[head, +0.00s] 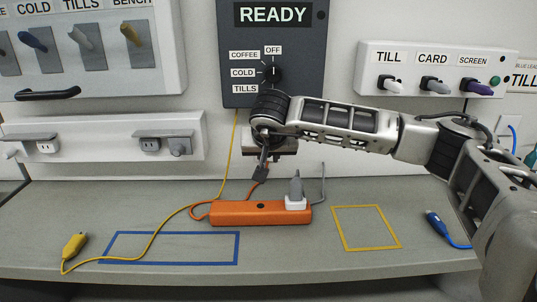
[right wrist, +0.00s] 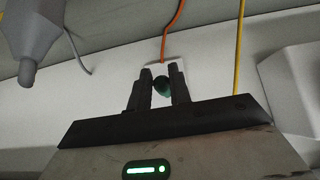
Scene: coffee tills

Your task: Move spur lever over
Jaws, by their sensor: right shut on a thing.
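My right gripper (head: 261,172) is at the wall below the grey READY panel. In the right wrist view its two dark fingers (right wrist: 160,90) are shut around a small dark green knob (right wrist: 162,84), which looks like the spur lever's tip. The knob stands before a small white wall plate (right wrist: 178,68), which the fingers partly cover. An orange cord (right wrist: 171,38) runs from this plate. The lever's shaft is hidden, so I cannot tell its position. In the head view my gripper hides the knob. My left gripper is out of view.
An orange power strip (head: 240,213) with a white plug (head: 295,203) lies on the counter below my gripper. A yellow cord (head: 180,215) crosses a blue outline (head: 170,263). A yellow outline (head: 367,249) is empty. A blue plug (head: 436,223) lies right.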

